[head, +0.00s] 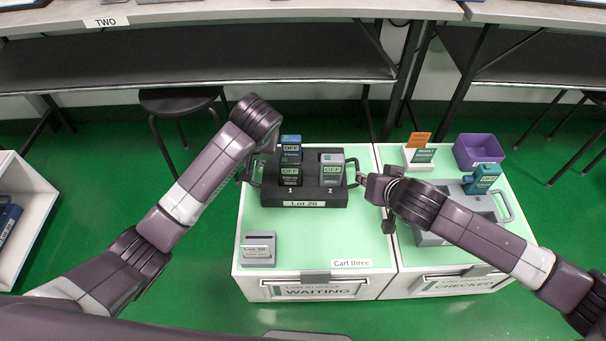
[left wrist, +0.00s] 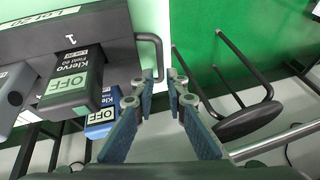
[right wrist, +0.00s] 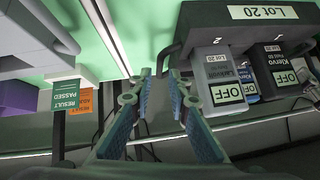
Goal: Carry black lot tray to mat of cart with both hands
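The black lot tray (head: 267,196), labelled Lot 20, appears to rest on the back of the left green mat (head: 315,238) of the cart. It holds a black tester (head: 290,178) at place 1 and a grey tester (head: 331,172) at place 2. A blue tester (head: 291,143) stands behind the black one; its base is hidden. My left gripper (left wrist: 162,77) is at the tray's left handle (left wrist: 150,38), open, with the bar between its fingertips. My right gripper (right wrist: 159,76) is likewise open around the right handle (right wrist: 162,55).
A grey holder (head: 258,250) sits on the front left of the mat. The cart's right half has a grey tray (head: 430,239) with a teal tester (head: 483,178), a purple bin (head: 478,151) and a card stand (head: 420,156). Benches and stools (head: 178,101) stand behind.

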